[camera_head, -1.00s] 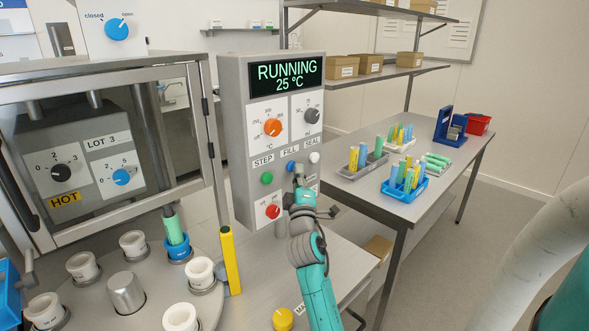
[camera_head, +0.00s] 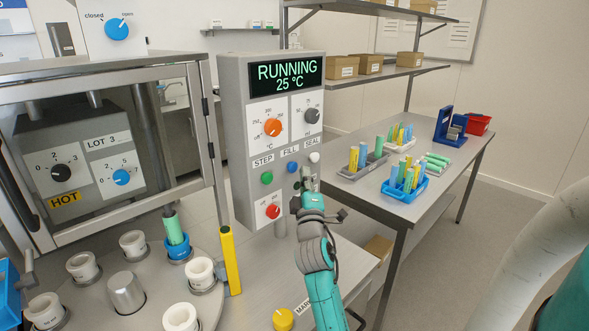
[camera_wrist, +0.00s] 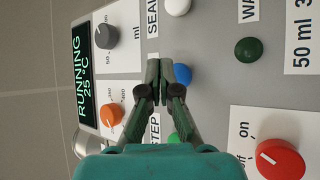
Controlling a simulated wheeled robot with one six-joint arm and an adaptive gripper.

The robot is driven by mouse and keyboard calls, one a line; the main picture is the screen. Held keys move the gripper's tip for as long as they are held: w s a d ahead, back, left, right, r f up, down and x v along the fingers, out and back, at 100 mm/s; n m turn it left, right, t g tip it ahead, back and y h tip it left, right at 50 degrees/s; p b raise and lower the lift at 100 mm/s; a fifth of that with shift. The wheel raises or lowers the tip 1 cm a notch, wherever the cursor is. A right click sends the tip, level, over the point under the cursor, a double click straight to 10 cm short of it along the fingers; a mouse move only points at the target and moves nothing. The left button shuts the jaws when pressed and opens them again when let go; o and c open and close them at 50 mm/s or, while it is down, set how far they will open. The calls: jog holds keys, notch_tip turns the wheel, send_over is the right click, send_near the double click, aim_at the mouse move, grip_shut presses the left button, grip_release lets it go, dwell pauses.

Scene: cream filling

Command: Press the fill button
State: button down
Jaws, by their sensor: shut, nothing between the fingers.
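The fill button (camera_head: 292,167) is a blue knob under the FILL label on the grey control panel (camera_head: 236,120). It sits between the green STEP button (camera_head: 267,178) and the white SEAL button (camera_head: 314,157). My gripper (camera_head: 307,178) is shut and empty, just right of and below the fill button in the head view. In the wrist view the blue button (camera_wrist: 183,74) shows right beside my closed fingertips (camera_wrist: 160,68), which partly cover the FILL label. The fingers look apart from the button, but the exact gap is hard to tell. The display (camera_head: 286,75) reads RUNNING 25 °C.
A red knob (camera_head: 272,211) and a dark green button (camera_wrist: 247,50) are on the panel's lower part. A rotary table with white cups (camera_head: 201,271) and a yellow post (camera_head: 230,260) stand to the left. A bench with tube racks (camera_head: 405,190) stands to the right.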

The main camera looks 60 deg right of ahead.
jog(key=shift+s+a, duration=0.25)
jog(key=shift+s, duration=0.85)
jog(key=shift+s+a, duration=0.25)
jog(key=shift+s, duration=0.8)
jog(key=s+a+f+t+y, duration=0.1)
jog(key=a+f+y, duration=0.2)
jog(key=a+f, duration=0.4)
jog(key=s+a+f+t+y, duration=0.1)
jog(key=s+a+f+y, duration=0.1)
jog(key=a+f, duration=0.5)
jog(key=s+a+f+t+y, duration=0.1)
jog(key=a+f+y, duration=0.4)
jog(key=a, duration=0.8)
jog(key=shift+s+f, duration=0.15)
jog(key=shift+f, duration=0.45)
jog(key=shift+s+f, duration=0.15)
jog(key=shift+f, duration=0.45)
jog(key=s+a+f+m+g+y, duration=0.1)
jog(key=s+a+y, duration=0.3)
jog(key=s+a, duration=0.4)
jog(key=s+a+f+m+g+y, duration=0.1)
jog(key=s+a+f+m+y, duration=0.1)
jog(key=s+a, duration=0.7)
jog(key=s+f+y, duration=0.1)
jog(key=s+y, duration=0.1)
jog(key=s, duration=0.5)
jog(key=shift+m, duration=0.3)
